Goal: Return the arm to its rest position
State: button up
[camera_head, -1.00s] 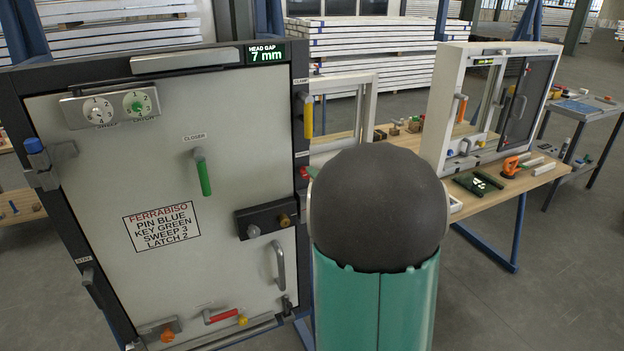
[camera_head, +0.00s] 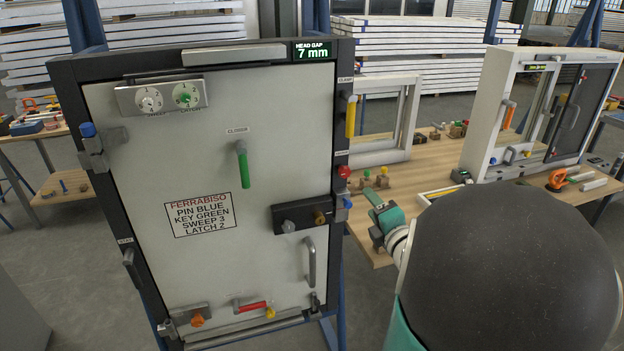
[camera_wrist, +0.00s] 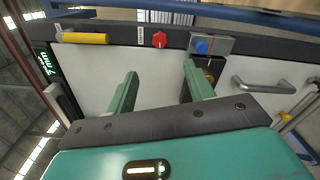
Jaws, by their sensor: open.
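My arm fills the lower right of the head view, its dark round joint in front. My teal gripper (camera_head: 378,214) shows beyond it, just right of the panel's right edge. In the wrist view my gripper (camera_wrist: 160,80) has its two green fingers spread apart with nothing between them. The grey door panel (camera_head: 150,260) in its dark frame lies beyond the fingers. A blue-topped latch block (camera_wrist: 210,45) and a red knob (camera_wrist: 159,40) sit on the frame edge near the fingertips. I cannot tell the exact gap to them.
A wooden bench (camera_head: 420,170) with a white window frame (camera_head: 490,120) and small parts stands behind my arm. The panel carries a green closer handle (camera_head: 243,165), a yellow clamp handle (camera_head: 350,117) and a grey pull handle (camera_head: 309,262).

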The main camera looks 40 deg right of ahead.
jog(key=w+a+r+m+g, duration=0.2)
jog(key=a+m+g, duration=0.4)
jog(key=a+m, duration=0.65)
jog(key=s+a+m+g+y, duration=0.2)
jog(key=s+a, duration=0.4)
jog(key=a, duration=0.4)
jog(key=s+a+f+m+g+y, duration=0.1)
jog(key=s+a+m+g+y, duration=0.2)
jog(key=s+a, duration=0.3)
jog(key=a, duration=0.4)
jog(key=shift+s+f+m+g, duration=0.2)
jog(key=shift+f+m+g, duration=0.1)
jog(key=shift+m+g, duration=0.1)
